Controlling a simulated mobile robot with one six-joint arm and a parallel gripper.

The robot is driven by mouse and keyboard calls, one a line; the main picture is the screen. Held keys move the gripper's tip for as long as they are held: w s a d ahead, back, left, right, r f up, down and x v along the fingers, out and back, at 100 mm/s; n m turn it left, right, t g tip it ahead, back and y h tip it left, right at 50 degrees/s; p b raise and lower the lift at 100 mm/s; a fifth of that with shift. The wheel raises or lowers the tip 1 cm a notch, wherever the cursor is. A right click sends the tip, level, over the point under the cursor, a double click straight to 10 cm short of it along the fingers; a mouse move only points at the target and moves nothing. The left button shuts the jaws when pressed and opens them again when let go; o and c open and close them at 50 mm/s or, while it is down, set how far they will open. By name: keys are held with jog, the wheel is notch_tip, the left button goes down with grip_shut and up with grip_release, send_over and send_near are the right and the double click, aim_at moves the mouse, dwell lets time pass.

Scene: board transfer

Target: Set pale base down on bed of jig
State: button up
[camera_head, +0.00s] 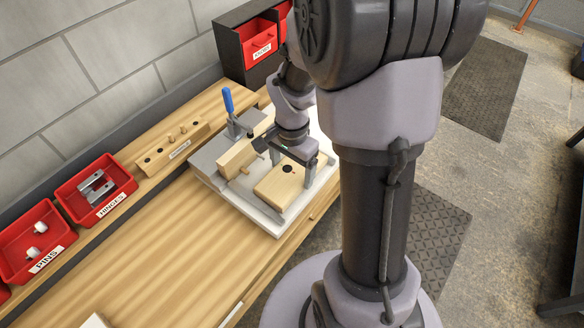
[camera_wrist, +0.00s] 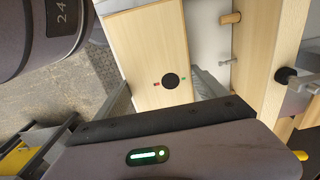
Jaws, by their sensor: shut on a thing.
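The pale base (camera_head: 279,190) is a flat light-wood board with a dark round spot; it also shows in the wrist view (camera_wrist: 140,45). My gripper (camera_head: 291,170) is shut on it, with fingers at opposite edges. The base lies level over the white bed of the jig (camera_head: 256,213), which also shows in the wrist view (camera_wrist: 222,42). I cannot tell whether its underside touches the bed. An upright wooden block (camera_head: 236,157) with short pegs stands on the jig beside the base, a narrow gap apart. My gripper body hides part of the base.
A blue-handled clamp (camera_head: 228,101) stands at the jig's back. A wooden peg rack (camera_head: 172,146), a red hinge bin (camera_head: 96,188) and a red pin bin (camera_head: 35,240) line the bench's wall side. The bench top (camera_head: 150,250) left of the jig is mostly clear.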

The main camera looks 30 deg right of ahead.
aim_at(292, 172)
jog(key=o, duration=1.6)
jog(key=shift+o, duration=0.2)
notch_tip(292, 172, up, 12)
jog(key=p, duration=0.6)
jog(key=s+a+r+n+t+y, duration=0.2)
jog(key=s+a+r+n+t, duration=0.3)
jog(key=s+a+r+n, duration=0.4)
jog(key=s+a+r, duration=0.2)
jog(key=a+r, duration=0.2)
jog(key=a, duration=0.1)
jog(key=shift+s+a+n+t, duration=0.15)
jog(key=shift+a+n+t, duration=0.15)
jog(key=shift+t, duration=0.1)
